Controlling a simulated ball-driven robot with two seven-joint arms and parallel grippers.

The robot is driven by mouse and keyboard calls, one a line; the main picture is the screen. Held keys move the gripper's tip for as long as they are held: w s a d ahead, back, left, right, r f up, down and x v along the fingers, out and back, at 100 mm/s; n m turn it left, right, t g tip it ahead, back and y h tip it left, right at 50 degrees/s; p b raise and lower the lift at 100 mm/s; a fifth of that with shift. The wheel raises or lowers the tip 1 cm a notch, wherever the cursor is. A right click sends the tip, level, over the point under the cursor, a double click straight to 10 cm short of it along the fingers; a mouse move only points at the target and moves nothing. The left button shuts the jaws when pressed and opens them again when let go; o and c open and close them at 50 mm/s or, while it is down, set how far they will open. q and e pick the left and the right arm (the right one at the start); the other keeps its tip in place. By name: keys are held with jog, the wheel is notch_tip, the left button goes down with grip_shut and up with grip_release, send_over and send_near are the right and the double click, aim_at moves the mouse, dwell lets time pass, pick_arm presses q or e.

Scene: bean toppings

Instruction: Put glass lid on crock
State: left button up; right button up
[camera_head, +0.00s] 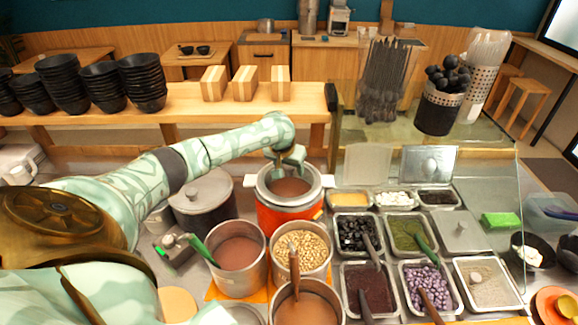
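The orange-red crock (286,219) with a broad silvery rim stands at the middle of the counter, and a brown surface shows inside its mouth. My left gripper (287,168) points down over the back part of the crock's mouth. Its fingers are small and partly merged with the arm, so I cannot tell whether they are open or shut. I cannot clearly make out a glass lid; a clear one at the crock's mouth or in the fingers would be hard to see. My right gripper is not in view.
A dark pot with a grey knobbed lid (206,187) stands left of the crock. Metal pots of brown liquid (238,253) and beans (303,250) stand in front. Topping trays (357,235) fill the right, near a glass screen. Black bowls (63,82) are stacked behind.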

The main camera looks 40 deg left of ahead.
pick_arm(q)
jog(key=p+v, duration=0.2)
jog(key=v, duration=1)
jog(key=shift+r+p, duration=0.2)
jog(key=shift+p, duration=0.15)
